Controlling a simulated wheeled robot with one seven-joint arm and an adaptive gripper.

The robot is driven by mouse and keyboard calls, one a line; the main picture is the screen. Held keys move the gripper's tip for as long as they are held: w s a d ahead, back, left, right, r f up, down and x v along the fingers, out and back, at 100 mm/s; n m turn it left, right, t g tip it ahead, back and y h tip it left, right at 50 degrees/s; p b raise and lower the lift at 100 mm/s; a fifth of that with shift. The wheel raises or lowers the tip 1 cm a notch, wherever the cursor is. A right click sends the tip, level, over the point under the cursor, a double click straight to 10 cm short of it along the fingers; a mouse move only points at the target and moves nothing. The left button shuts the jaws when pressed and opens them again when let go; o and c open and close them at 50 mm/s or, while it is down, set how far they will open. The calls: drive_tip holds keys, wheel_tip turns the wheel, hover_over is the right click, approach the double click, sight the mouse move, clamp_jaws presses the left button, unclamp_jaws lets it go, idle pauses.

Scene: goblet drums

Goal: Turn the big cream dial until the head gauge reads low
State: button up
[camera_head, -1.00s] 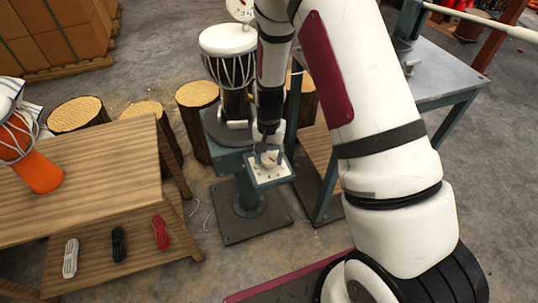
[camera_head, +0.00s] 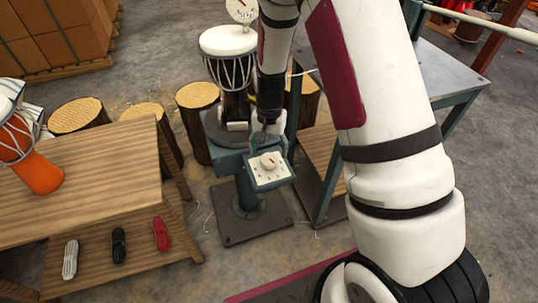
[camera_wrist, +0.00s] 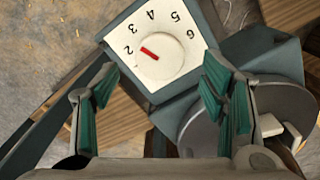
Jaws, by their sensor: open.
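The big cream dial (camera_head: 269,162) sits on a white numbered plate on a teal stand. It shows in the wrist view (camera_wrist: 165,56), with its red mark pointing toward the 2. My gripper (camera_head: 267,143) is just behind the dial in the head view, apart from it. The round white head gauge (camera_head: 242,11) stands above the drum at the top edge, partly cut off. It has a red needle, but its reading is too small to tell.
A white-headed goblet drum (camera_head: 229,42) stands on the stand behind the dial. A wooden table (camera_head: 90,180) is at left, with an orange drum (camera_head: 38,172) and cord bundles on its lower shelf. A grey metal table (camera_head: 450,70) is at right.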

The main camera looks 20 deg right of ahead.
wheel_tip(320, 180, up, 8)
idle(0.6)
wheel_tip(320, 180, up, 10)
drive_tip(key=f+n, duration=0.1)
hover_over(269, 158)
drive_tip(key=s, duration=0.5)
drive_tip(key=s+r+n, duration=0.2)
drive_tip(key=s+r, duration=0.5)
drive_tip(key=s, duration=0.1)
drive_tip(key=s+r+n+t, duration=0.1)
drive_tip(key=s+r+n, duration=0.15)
drive_tip(key=s, duration=0.75)
drive_tip(key=s+r+n+t, duration=0.1)
drive_tip(key=s+r+n, duration=0.15)
drive_tip(key=s, duration=0.75)
wheel_tip(269, 158, up, 15)
drive_tip(key=m+t+p, duration=0.1)
drive_tip(key=t+p, duration=0.1)
drive_tip(key=p, duration=1.1)
drive_tip(key=shift+w, duration=0.3)
